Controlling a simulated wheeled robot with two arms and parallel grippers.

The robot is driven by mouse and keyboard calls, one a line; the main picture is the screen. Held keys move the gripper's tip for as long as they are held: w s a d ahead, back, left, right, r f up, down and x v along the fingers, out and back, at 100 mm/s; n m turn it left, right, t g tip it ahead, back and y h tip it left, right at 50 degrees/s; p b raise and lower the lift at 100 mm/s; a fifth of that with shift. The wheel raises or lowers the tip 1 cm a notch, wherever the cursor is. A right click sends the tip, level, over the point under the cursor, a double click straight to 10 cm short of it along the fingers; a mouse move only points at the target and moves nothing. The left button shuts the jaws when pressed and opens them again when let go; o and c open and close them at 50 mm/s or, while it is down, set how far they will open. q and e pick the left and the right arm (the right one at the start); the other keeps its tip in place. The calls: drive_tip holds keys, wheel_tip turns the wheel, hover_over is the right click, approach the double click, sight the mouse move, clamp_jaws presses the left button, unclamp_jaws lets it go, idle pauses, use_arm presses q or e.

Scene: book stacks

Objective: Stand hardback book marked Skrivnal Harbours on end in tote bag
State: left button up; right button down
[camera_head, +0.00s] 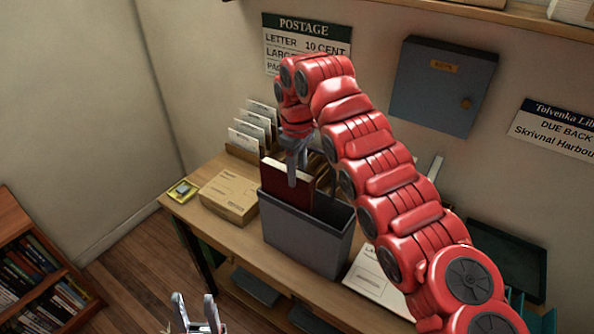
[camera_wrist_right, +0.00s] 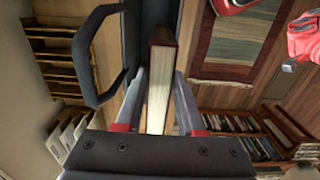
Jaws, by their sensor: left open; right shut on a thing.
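The hardback book (camera_head: 284,185) has a dark red cover and stands upright, its lower part hidden inside the grey tote bag (camera_head: 300,240) on the desk. I cannot read its title. My right gripper (camera_head: 295,170) is shut on the book near its top, from above. In the right wrist view, the book (camera_wrist_right: 158,85) shows its pale page edges between the two fingers of my right gripper (camera_wrist_right: 160,105). The tote bag's dark handle (camera_wrist_right: 84,55) loops beside it. Whether the book touches the bag's floor is hidden. My left gripper (camera_head: 197,315) is open and empty, low in front of the desk.
A cardboard box (camera_head: 230,195) and a rack of envelopes (camera_head: 250,130) stand left of the bag. A paper sheet (camera_head: 370,277) and dark tray (camera_head: 508,257) lie to its right. A bookshelf (camera_head: 30,270) stands at far left. A blue wall cabinet (camera_head: 420,90) hangs behind my arm.

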sight(297, 192)
drive_tip(key=shift+f, duration=0.4)
drive_tip(key=shift+b, duration=0.3)
drive_tip(key=shift+f+b, duration=1.1)
drive_tip(key=shift+f, duration=0.55)
drive_tip(key=shift+f+b, duration=1.1)
drive_tip(key=shift+f, duration=0.3)
